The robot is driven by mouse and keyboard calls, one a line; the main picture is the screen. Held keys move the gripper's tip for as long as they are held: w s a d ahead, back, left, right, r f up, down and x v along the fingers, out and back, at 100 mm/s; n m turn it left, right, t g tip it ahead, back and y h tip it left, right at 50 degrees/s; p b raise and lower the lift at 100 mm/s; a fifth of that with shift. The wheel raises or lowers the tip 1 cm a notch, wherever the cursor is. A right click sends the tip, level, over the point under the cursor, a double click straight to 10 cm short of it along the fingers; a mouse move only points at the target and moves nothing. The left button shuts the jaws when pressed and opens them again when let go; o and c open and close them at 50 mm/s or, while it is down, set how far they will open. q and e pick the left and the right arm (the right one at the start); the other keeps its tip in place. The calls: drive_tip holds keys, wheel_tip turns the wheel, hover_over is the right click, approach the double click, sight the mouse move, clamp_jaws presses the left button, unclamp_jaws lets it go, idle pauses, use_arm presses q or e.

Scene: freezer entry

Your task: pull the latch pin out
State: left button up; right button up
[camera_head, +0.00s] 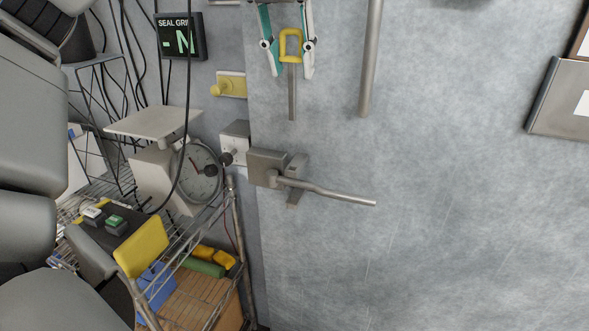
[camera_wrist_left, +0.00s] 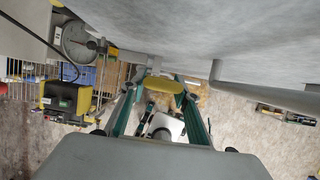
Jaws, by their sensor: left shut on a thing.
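The latch pin is a grey rod (camera_head: 292,95) with a yellow loop handle (camera_head: 283,46). It hangs upright in front of the grey door, above the latch and apart from it. My left gripper (camera_head: 291,72) is shut on the handle, one finger on each side. In the left wrist view the yellow handle (camera_wrist_left: 164,85) shows between the fingertips; the rod is hidden there. The latch (camera_head: 267,167) is a grey block at the door's left edge with a long lever (camera_head: 335,194) reaching right. My right gripper is not in view.
A vertical door bar (camera_head: 371,60) stands right of the pin. A wire shelf with a dial scale (camera_head: 199,172) stands lower left. The door's lower right is clear.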

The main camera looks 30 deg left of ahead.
use_arm(q)
drive_tip(key=s+d+b, duration=0.1)
drive_tip(key=s+b, duration=0.1)
drive_tip(key=s, duration=0.5)
drive_tip(key=shift+s+d, duration=0.4)
idle(1.3)
idle(0.3)
